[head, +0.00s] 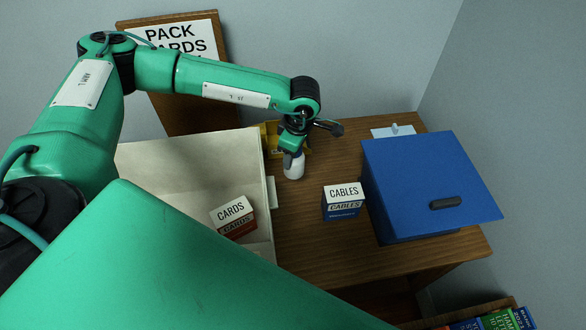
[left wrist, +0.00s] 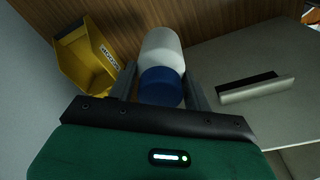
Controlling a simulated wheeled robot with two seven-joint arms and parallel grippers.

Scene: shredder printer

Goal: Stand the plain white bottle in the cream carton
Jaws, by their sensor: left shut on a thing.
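My left gripper (head: 291,152) is shut on the plain white bottle (head: 293,169), just right of the carton's far right corner. In the left wrist view the bottle (left wrist: 161,48) shows its white body and a blue top (left wrist: 160,88) between the fingers (left wrist: 160,92). The bottle looks upright at the tabletop; I cannot tell if it touches it. The cream carton (head: 185,160) is open, on the left of the table, partly hidden by my left arm. A red and white CARDS box (head: 234,217) is inside it. My right gripper is out of view.
A yellow bin (head: 269,138) stands behind the bottle, also in the left wrist view (left wrist: 82,62). A blue and white CABLES box (head: 342,202) and a large blue box (head: 420,180) stand to the right. Bare wooden table (head: 310,235) lies in front of the bottle.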

